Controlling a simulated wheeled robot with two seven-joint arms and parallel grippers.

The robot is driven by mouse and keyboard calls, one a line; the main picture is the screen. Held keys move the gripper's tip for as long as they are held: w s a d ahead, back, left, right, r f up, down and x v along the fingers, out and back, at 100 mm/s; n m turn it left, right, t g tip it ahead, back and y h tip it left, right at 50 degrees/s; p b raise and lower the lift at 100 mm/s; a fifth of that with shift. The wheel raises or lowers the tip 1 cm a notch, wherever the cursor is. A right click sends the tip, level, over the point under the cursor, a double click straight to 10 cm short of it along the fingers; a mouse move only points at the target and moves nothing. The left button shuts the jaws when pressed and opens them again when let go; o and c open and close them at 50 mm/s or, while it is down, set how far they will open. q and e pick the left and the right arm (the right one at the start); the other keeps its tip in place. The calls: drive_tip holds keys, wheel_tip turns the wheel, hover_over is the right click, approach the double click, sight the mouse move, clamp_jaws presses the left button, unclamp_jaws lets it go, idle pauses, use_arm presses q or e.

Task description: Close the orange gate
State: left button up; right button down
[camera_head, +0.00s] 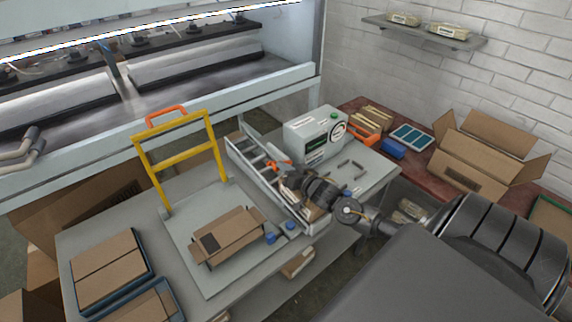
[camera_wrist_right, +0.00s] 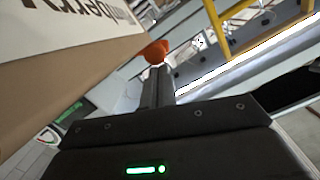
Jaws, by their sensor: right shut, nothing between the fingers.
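The orange gate is a yellow-orange frame (camera_head: 180,150) with an orange handle (camera_head: 166,115) on its top bar. It stands raised, slightly tilted, at the back of a grey plate (camera_head: 190,255). An open cardboard box (camera_head: 228,238) rests on this plate, in front of the gate. My left gripper is not in view.
Flat cartons (camera_head: 108,268) lie at the front left. The large press (camera_head: 200,85) fills the back. A red-brown table with an open carton (camera_head: 488,152) is at the right.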

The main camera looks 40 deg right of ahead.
drive_tip(key=shift+a+f, duration=0.1)
drive_tip(key=shift+a, duration=0.05)
drive_tip(key=r+p, duration=0.2)
drive_tip(key=d+r+p, duration=0.1)
drive_tip(key=p, duration=0.1)
drive_tip(key=shift+s+r, duration=0.15)
drive_tip(key=shift+r, duration=0.25)
drive_tip(key=s+b, duration=0.1)
drive_tip(key=s, duration=0.5)
drive_tip(key=s+b, duration=0.1)
drive_tip(key=s, duration=0.2)
drive_tip(key=shift+d+r+b, duration=0.1)
drive_tip(key=shift+r+b, duration=0.15)
drive_tip(key=shift+b, duration=0.1)
drive_tip(key=shift+s+r, duration=0.2)
drive_tip(key=shift+s, duration=0.45)
